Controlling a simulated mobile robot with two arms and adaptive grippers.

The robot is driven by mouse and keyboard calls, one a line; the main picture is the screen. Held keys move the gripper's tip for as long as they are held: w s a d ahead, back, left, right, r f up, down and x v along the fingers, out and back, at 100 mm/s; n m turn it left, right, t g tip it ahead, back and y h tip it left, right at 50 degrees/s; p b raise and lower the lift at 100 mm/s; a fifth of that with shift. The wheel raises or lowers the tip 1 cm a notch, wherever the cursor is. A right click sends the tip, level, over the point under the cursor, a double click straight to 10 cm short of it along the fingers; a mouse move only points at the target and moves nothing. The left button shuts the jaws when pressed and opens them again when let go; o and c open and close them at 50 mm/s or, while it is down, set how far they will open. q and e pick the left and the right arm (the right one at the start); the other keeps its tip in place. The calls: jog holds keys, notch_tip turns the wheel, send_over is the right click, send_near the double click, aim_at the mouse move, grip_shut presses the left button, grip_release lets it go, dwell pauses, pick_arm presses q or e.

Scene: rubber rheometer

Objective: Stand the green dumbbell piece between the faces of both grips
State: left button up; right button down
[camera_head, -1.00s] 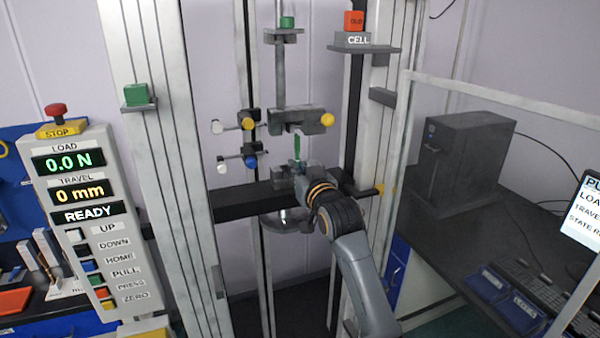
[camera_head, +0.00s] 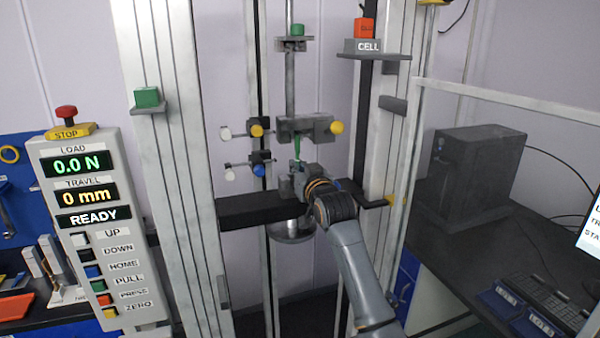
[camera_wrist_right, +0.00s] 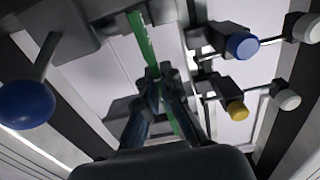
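The green dumbbell piece (camera_head: 297,146) stands roughly upright, just below the upper grip (camera_head: 318,128). In the head view its top meets the lower edge of that grip; I cannot tell whether it is between the faces. The lower grip (camera_head: 286,187) is below, partly hidden by my right arm. My right gripper (camera_head: 300,174) is at the lower part of the piece, its fingers hard to make out there. In the right wrist view the gripper (camera_wrist_right: 162,76) is closed around the green piece (camera_wrist_right: 141,36), which runs past both sides of the fingers. My left gripper is not in view.
A yellow knob (camera_head: 336,127) sits on the upper grip. Yellow (camera_head: 257,131) and blue (camera_head: 259,170) knobs on rods stand left of the grips. The frame column (camera_head: 172,180) and a clear guard edge (camera_head: 500,100) flank the space. The control panel (camera_head: 98,230) reads READY.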

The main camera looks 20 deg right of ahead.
jog(key=shift+w+b, duration=0.35)
jog(key=shift+w, duration=1.9)
jog(key=shift+f, duration=0.2)
jog(key=c, duration=1.4)
grip_release()
jog(key=shift+c, duration=0.2)
jog(key=s, duration=1.2)
jog(key=shift+d, duration=0.15)
